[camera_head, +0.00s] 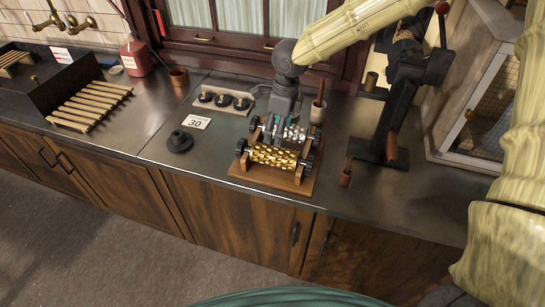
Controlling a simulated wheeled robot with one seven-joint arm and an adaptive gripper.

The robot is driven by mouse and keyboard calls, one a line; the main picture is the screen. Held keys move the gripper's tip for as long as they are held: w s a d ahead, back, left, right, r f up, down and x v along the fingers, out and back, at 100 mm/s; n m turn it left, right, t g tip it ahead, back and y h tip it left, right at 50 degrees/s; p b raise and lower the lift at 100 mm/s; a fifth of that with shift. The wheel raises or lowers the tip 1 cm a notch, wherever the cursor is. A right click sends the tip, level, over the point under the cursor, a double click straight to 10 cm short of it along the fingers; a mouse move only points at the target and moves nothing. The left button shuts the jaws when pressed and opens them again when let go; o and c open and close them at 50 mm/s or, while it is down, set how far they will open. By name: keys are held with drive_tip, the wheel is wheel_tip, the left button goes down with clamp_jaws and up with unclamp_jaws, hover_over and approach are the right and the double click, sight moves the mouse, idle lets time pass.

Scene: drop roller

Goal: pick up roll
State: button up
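A gold, patterned roll (273,156) lies across the front of a wooden stand (265,177) with dark knobs at its sides. A silver roll (295,133) lies just behind it in the same stand.
A card marked 30 (196,122), a dark cone-shaped piece (180,141) and a tray of small dark pieces (222,101) lie left of the stand.

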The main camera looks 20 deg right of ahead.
sight(276, 150)
drive_tip(key=shift+w+d+f, duration=0.1)
drive_tip(key=shift+w+f, duration=0.15)
drive_tip(key=shift+f, duration=0.35)
drive_tip(key=shift+s+f, duration=0.1)
drive_tip(key=shift+f, duration=0.2)
drive_tip(key=f, duration=0.4)
drive_tip(key=shift+w+a+p, duration=0.25)
drive_tip(key=shift+a+p, duration=0.1)
drive_tip(key=shift+a, duration=0.05)
drive_tip(key=shift+s+f+p, duration=0.2)
drive_tip(key=shift+f+p, duration=0.1)
drive_tip(key=shift+f, duration=0.25)
drive_tip(key=shift+f+p, duration=0.7)
drive_tip(key=shift+f, duration=1.6)
drive_tip(key=shift+c, duration=0.3)
drive_tip(key=shift+r, duration=0.1)
clamp_jaws()
